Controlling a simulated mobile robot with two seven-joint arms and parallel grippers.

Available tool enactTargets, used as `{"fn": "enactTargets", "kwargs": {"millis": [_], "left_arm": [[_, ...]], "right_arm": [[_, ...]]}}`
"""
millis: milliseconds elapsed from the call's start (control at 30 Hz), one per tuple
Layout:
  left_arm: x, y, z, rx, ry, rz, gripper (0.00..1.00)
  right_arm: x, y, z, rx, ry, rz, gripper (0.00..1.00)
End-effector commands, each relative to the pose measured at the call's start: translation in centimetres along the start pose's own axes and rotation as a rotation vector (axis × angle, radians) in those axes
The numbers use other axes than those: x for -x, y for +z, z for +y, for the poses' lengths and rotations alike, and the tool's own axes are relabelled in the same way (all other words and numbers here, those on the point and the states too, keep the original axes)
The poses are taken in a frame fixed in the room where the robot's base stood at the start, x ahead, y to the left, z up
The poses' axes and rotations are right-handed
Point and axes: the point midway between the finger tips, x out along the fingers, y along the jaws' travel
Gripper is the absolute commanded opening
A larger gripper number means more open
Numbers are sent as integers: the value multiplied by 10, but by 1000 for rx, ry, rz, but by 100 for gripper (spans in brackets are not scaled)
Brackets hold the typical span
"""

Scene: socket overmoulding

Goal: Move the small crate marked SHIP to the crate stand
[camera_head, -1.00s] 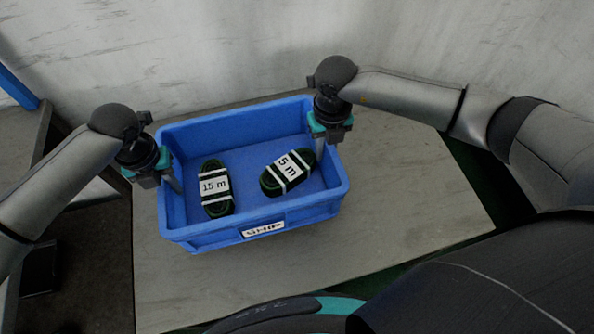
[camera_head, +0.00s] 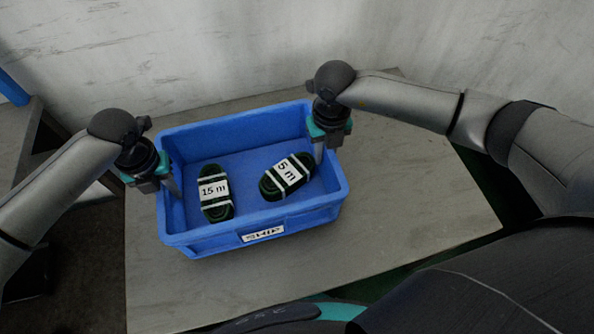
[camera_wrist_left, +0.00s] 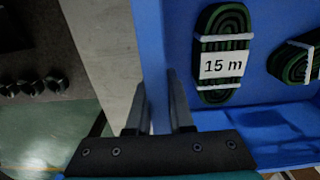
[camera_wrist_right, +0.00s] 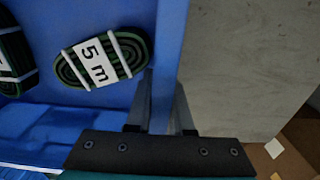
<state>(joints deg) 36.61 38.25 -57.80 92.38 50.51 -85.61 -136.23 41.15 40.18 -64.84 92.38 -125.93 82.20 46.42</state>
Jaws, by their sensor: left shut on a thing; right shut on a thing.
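The small blue crate (camera_head: 205,238) has a white SHIP label (camera_head: 263,234) on its near side and is in front of me over a grey table. In it lie two dark green cable coils, the 15 m coil (camera_head: 215,192) at left and the 5 m coil (camera_head: 287,177) at right. My left gripper (camera_head: 172,190) is shut on the crate's left wall, which passes between its fingers in the left wrist view (camera_wrist_left: 158,110). My right gripper (camera_head: 318,150) is shut on the right wall, also seen in the right wrist view (camera_wrist_right: 160,110). I cannot tell whether the crate touches the table.
The grey tabletop (camera_head: 420,200) is bare to the right of the crate and in front of it. A pale wall (camera_head: 230,45) stands close behind. Another surface with a blue post (camera_head: 12,90) is at the far left.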

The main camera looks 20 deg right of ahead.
Motion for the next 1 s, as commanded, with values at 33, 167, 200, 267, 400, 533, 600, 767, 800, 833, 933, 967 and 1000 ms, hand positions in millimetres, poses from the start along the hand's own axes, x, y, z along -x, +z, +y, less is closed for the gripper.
{"fn": "enactTargets", "kwargs": {"millis": [33,167,200,267,400,533,600,767,800,833,933,967,1000], "left_arm": [[-2,1,0,1,0,-2,0],[-8,1,0,1,0,-2,0],[-9,1,0,1,0,-2,0],[-11,1,0,1,0,-2,0],[-15,0,0,1,1,1,23],[-14,0,0,0,1,0,38],[-14,0,0,0,1,0,46],[-14,0,0,0,0,0,50],[-14,0,0,0,0,0,50],[-14,0,0,0,0,0,50],[-12,0,0,0,0,-1,50],[-10,0,0,0,0,-1,50],[-6,1,0,-1,0,-2,50]], "right_arm": [[-2,1,0,-1,0,-3,0],[-8,1,0,-1,0,-3,0],[-9,1,0,-1,0,-3,0],[-11,1,0,-1,0,-3,0],[-15,0,0,-1,-1,-1,23],[-14,0,0,-1,-1,-1,38],[-14,0,0,-1,-1,-1,46],[-14,0,0,0,0,0,50],[-14,0,0,0,0,0,50],[-14,0,0,0,0,0,50],[-14,0,0,0,0,0,50],[-14,0,0,0,0,0,50],[-14,0,0,0,0,0,50]]}}
